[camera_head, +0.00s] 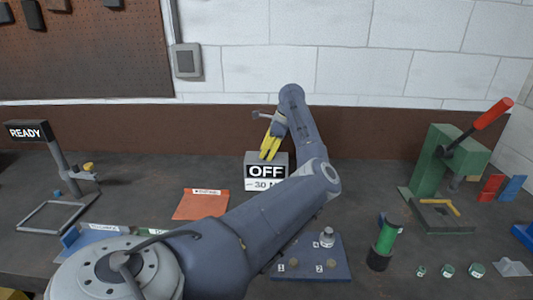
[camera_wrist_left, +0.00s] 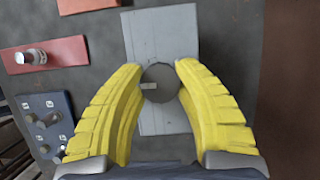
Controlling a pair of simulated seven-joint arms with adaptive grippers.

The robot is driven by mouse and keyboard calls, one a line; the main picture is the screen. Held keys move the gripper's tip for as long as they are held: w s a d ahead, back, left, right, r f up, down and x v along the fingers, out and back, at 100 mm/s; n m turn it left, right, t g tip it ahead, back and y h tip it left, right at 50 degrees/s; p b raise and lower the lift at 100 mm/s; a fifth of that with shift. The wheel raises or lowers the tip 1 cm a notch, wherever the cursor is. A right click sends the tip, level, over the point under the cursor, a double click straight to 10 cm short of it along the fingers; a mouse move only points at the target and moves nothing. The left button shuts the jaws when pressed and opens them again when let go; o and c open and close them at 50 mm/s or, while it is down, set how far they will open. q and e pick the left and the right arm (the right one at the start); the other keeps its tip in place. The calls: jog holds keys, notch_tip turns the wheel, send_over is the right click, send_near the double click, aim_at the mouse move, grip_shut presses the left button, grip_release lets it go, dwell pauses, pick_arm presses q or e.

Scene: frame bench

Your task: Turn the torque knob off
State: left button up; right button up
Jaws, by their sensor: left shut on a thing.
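The torque knob (camera_wrist_left: 160,82) is a dark round disc with a small pale mark, on a light grey box (camera_wrist_left: 165,30) in the left wrist view. In the head view the box (camera_head: 251,184) stands at the middle of the bench and its front reads "OFF" above a line that starts with "30". My left gripper (camera_head: 269,148) is over the top of this box, with yellow fingers pointing down. In the wrist view its fingers (camera_wrist_left: 160,76) are on both sides of the knob, shut on it. The knob is hidden in the head view. My right gripper is not in view.
A red-orange mat (camera_head: 201,204) lies left of the box. A stand with a "READY" sign (camera_head: 28,131) is at the far left. A blue board (camera_head: 330,262) and a green cylinder (camera_head: 388,235) are at the front right. A green press (camera_head: 455,160) stands at the right.

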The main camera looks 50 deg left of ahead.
pick_arm(q)
jog(key=shift+s, duration=0.1)
dwell(0.4)
jog(key=o, duration=1.3)
jog(key=shift+a, duration=0.1)
jog(key=shift+c, duration=0.2)
jog(key=v, duration=1.2)
